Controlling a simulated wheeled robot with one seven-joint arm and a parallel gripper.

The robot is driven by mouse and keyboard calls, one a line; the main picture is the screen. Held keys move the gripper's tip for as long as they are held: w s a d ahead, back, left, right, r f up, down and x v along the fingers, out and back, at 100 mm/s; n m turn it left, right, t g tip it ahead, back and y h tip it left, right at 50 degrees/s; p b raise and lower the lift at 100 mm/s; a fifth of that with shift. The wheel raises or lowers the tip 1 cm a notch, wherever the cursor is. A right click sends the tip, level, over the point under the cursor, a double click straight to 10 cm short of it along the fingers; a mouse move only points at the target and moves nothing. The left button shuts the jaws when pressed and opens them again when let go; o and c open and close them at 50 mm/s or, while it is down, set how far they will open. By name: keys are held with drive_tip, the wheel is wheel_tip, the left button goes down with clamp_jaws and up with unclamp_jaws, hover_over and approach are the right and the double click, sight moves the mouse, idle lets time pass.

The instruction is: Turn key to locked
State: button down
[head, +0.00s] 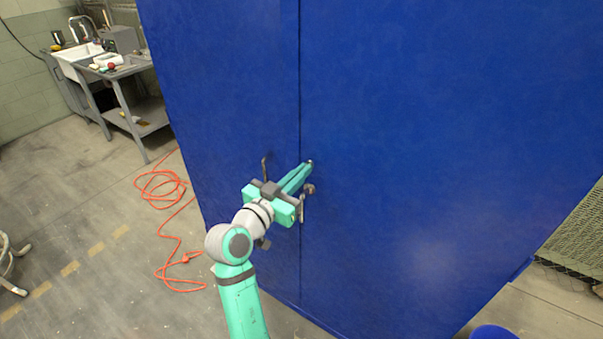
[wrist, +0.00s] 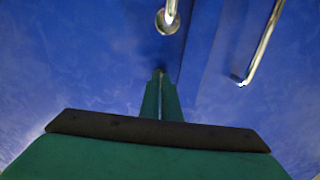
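The tall blue cabinet (head: 430,120) has two doors with a vertical seam between them. My gripper (head: 308,166) reaches to the right-hand door, just right of the seam and above that door's handle. Its two fingers are close together, with only a thin gap between them in the wrist view (wrist: 159,76). A small bright metal bit, the key or its lock (head: 311,162), shows right at the fingertips. The fingers appear shut on the key. They hide most of it, so I cannot tell which way it is turned.
A metal door handle (head: 304,208) is close beside my gripper, and another handle (head: 264,168) is on the left door. An orange cable (head: 168,234) lies on the floor at left. A grey workbench (head: 128,76) stands at the back left.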

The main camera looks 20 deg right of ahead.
drive_tip(key=shift+f, duration=0.1)
drive_tip(key=c, duration=2)
unclamp_jaws()
drive_tip(key=v, duration=1)
drive_tip(key=shift+s+a, duration=0.25)
drive_tip(key=shift+a, duration=0.05)
drive_tip(key=shift+w, duration=0.15)
